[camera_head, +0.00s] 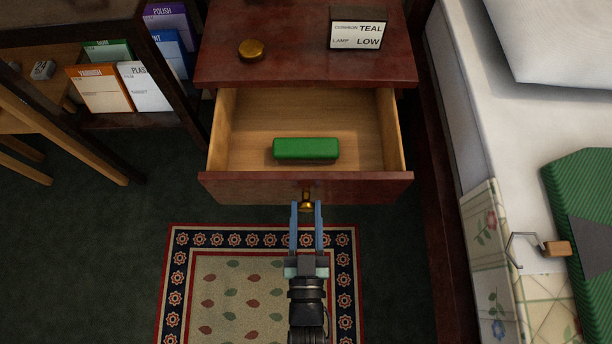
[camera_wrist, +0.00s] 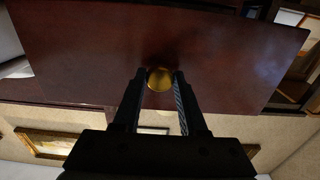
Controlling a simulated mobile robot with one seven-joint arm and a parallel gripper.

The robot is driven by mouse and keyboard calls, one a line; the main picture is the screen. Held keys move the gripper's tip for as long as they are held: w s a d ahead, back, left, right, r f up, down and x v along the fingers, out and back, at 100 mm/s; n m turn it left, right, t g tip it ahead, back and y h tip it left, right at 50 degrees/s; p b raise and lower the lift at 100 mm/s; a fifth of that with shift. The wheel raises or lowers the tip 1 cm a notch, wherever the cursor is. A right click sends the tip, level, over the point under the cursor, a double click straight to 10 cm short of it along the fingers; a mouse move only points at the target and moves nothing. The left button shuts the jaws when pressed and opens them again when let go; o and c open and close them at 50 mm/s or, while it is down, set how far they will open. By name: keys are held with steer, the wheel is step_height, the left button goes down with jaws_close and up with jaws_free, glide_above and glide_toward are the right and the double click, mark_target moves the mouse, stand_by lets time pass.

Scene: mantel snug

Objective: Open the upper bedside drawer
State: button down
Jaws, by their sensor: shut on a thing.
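The upper bedside drawer (camera_head: 240,187) stands pulled well out from the dark red bedside cabinet (camera_head: 290,70) in the head view. A green box-like object (camera_head: 305,149) lies on its pale wooden floor. A round brass knob (camera_head: 306,206) sits at the middle of the drawer front. My gripper (camera_head: 306,208) is shut on the knob, with one blue finger on each side of it. In the wrist view the knob (camera_wrist: 160,79) shows between the two fingertips, against the dark red drawer front (camera_wrist: 90,60).
A patterned rug (camera_head: 220,275) lies in front of the cabinet. The bed (camera_head: 480,120) stands close on the right, with a green striped item (camera_head: 585,200) on it. A dark shelf with several cartons (camera_head: 150,85) is at left. A sign (camera_head: 358,30) and brass disc (camera_head: 251,50) sit on the cabinet top.

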steer(key=shift+s, duration=0.95)
steer(key=shift+c, duration=2.3)
jaws_free()
steer(key=s+p, duration=0.1)
steer(key=s, duration=1.2)
steer(key=shift+p, duration=0.4)
